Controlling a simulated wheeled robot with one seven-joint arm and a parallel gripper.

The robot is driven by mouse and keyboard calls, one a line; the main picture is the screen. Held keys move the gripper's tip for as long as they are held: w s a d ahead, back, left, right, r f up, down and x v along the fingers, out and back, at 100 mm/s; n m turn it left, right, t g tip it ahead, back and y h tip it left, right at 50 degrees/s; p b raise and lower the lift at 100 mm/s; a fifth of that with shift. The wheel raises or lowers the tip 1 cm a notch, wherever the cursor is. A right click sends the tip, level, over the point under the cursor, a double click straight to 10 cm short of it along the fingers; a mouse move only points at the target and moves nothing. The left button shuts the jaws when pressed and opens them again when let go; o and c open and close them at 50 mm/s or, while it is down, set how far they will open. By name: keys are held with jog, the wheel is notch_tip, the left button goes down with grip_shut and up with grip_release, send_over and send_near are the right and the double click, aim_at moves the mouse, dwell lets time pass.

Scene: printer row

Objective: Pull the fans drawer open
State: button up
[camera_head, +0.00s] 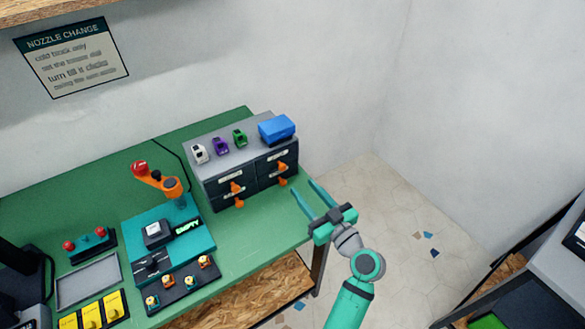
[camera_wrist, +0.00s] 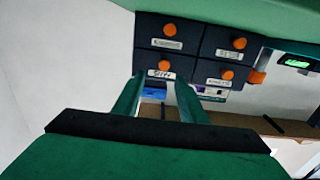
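The dark drawer cabinet (camera_head: 249,178) stands on the green bench in the head view, with two rows of two drawers. Each drawer has an orange knob and a white label; I cannot read which one says fans. All the drawers look shut. The upper right knob (camera_head: 282,167) also shows in the wrist view (camera_wrist: 162,65), where the cabinet appears upside down. My gripper (camera_head: 305,189) is open and empty, in front of the cabinet's right side and apart from it. In the wrist view its fingers (camera_wrist: 160,84) point toward that upper right drawer, one on each side of its knob.
A blue box (camera_head: 277,129) and several small printed pieces (camera_head: 220,146) sit on the cabinet top. A teal machine with an orange lever (camera_head: 160,180) stands left of the cabinet. The green bench (camera_head: 270,225) is bare in front of the drawers. Floor (camera_head: 400,225) is open to the right.

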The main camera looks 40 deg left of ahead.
aim_at(283, 169)
jog(key=x, duration=0.5)
jog(key=s+x, duration=0.1)
jog(key=x, duration=0.2)
jog(key=shift+a, duration=0.25)
jog(key=shift+w+a, duration=0.3)
jog(key=shift+a, duration=0.1)
grip_shut()
